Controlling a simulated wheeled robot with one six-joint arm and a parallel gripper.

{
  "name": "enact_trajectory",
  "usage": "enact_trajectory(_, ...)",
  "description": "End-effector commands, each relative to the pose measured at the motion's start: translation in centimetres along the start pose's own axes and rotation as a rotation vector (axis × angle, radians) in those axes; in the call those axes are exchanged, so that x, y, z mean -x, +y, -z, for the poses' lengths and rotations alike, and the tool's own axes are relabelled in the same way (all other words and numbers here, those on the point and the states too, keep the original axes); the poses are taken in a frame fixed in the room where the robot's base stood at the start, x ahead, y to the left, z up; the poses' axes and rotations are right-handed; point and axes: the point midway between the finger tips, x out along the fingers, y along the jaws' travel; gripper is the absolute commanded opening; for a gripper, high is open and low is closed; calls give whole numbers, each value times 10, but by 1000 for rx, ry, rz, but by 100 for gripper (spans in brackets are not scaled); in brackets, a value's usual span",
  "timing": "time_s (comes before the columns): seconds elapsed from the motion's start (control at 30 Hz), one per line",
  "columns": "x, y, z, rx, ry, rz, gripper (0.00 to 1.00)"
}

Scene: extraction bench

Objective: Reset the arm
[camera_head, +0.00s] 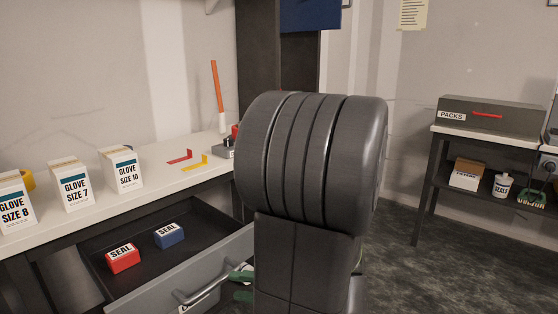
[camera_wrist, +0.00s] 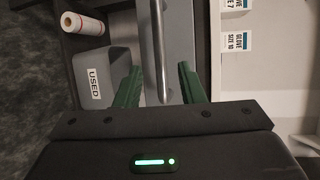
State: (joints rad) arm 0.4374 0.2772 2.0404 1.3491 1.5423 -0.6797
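My gripper (camera_wrist: 160,82) shows in the wrist view with its two green fingers spread apart and nothing clamped between them. The silver drawer handle (camera_wrist: 158,40) runs between the fingers, with a gap on both sides. In the head view my arm stands in the middle and hides part of the bench. The green fingertips (camera_head: 243,285) show beside the right end of the handle (camera_head: 205,287). The grey drawer (camera_head: 190,268) is pulled open. Inside it lie a red SEAL box (camera_head: 123,259) and a blue SEAL box (camera_head: 170,236).
Glove boxes for size 8 (camera_head: 14,204), size 7 (camera_head: 75,187) and size 10 (camera_head: 125,171) stand on the white bench. A grey USED bin (camera_wrist: 105,75) is left of the fingers. A shelf table (camera_head: 470,133) with a PACKS case (camera_head: 490,115) stands right.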

Motion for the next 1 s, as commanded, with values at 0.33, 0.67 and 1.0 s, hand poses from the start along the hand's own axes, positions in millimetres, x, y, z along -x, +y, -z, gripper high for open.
enact_trajectory(0.33, -43, 1, -1, 1, -4, 0, 36)
enact_trajectory(0.67, -66, 0, 0, 0, 0, 0, 36)
enact_trajectory(1.0, -68, 0, 0, 0, 1, 0, 36)
